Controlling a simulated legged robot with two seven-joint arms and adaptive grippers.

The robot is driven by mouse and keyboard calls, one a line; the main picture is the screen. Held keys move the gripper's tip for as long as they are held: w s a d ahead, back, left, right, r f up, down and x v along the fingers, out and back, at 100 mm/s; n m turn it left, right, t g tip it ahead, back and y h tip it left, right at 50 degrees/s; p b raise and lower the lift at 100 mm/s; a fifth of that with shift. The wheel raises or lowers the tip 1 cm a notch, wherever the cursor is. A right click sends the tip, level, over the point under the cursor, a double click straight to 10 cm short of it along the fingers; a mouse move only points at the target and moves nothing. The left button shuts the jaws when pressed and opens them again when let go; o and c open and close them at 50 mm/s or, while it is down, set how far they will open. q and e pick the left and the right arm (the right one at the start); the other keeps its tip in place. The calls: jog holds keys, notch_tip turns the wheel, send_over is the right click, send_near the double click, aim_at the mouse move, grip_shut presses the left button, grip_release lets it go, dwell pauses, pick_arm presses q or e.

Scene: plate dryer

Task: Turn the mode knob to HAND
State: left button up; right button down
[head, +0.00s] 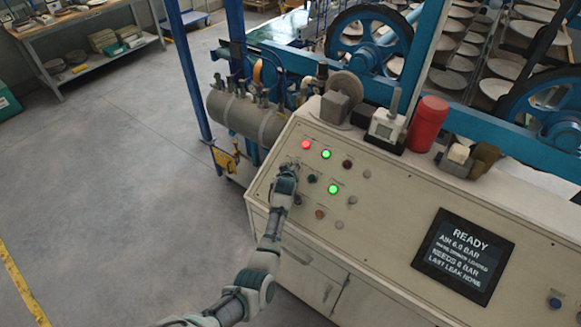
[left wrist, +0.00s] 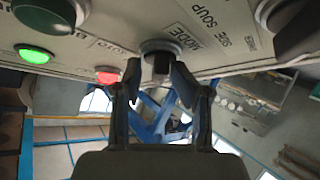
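The mode knob (left wrist: 158,58) is a dark knob on a grey round base, next to the printed word MODE in the left wrist view. Its pointer setting cannot be read, and no HAND label is legible. My left gripper (left wrist: 157,78) has one finger on each side of the knob, with a gap showing on both sides. In the head view my left gripper (head: 288,168) is at the upper left of the cream control panel (head: 400,210) and covers the knob. My right gripper is in neither view.
A lit red lamp (head: 305,144), lit green lamps (head: 326,154) (head: 333,189) and several dark buttons sit close to my gripper. A screen (head: 463,256) reads READY and AIR 6.0 BAR. A red canister (head: 427,122) stands on the console's top. Open floor (head: 120,190) lies left.

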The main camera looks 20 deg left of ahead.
pick_arm(q)
jog(key=shift+s+f, duration=0.1)
jog(key=shift+f, duration=0.15)
jog(key=shift+d, duration=0.1)
jog(key=v, duration=1.2)
jog(key=shift+r, duration=0.2)
jog(key=shift+f, duration=0.1)
